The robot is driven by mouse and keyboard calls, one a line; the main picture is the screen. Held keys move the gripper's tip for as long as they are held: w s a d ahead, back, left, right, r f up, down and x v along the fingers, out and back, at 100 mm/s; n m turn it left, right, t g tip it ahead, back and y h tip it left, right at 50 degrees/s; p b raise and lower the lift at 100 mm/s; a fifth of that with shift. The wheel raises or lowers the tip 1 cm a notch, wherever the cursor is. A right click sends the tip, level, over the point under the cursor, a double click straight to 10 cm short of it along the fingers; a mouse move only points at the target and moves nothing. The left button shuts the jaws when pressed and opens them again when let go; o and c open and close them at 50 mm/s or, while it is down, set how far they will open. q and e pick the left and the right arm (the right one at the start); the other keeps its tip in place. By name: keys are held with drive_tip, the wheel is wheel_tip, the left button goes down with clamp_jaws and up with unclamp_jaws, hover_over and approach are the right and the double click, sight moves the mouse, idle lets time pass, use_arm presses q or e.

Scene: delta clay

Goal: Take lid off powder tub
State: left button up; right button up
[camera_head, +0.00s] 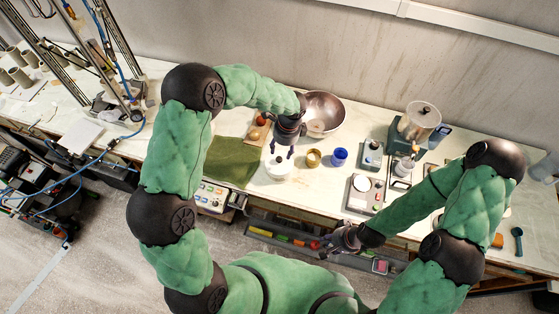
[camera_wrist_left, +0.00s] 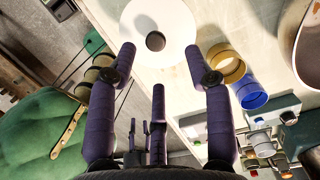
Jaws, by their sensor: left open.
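The powder tub (camera_head: 279,171) shows in the head view as a white round vessel on the bench, right of the green mat. In the left wrist view its white lid (camera_wrist_left: 172,22) is a wide disc with a dark round knob (camera_wrist_left: 155,41) at its middle. The lid hides the tub's body there. My left gripper (camera_head: 282,151) is open and empty above the tub, its fingers pointing down. In the left wrist view its fingertips (camera_wrist_left: 171,55) lie either side of the knob, apart from it. My right gripper (camera_head: 325,244) hangs by the bench's front edge; its finger opening is unclear.
A brass-coloured cup (camera_head: 313,159) and a blue jar (camera_head: 339,157) stand close right of the tub. A metal bowl (camera_head: 334,107) is behind. A green mat (camera_head: 230,163) and wooden board (camera_head: 265,125) lie to the left. A scale (camera_head: 362,204) stands further right.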

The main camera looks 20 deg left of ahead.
sight(280, 159)
use_arm(q)
drive_tip(key=shift+w+a+f, duration=0.1)
drive_tip(key=shift+f, duration=0.4)
drive_tip(key=shift+s+a+f, duration=0.1)
drive_tip(key=shift+s+f, duration=0.1)
drive_tip(key=shift+f, duration=0.2)
drive_tip(key=f, duration=0.4)
drive_tip(key=shift+s+a+f+p, duration=0.1)
drive_tip(key=shift+a+f+p, duration=0.15)
drive_tip(key=shift+a+p, duration=0.05)
drive_tip(key=c, duration=0.9)
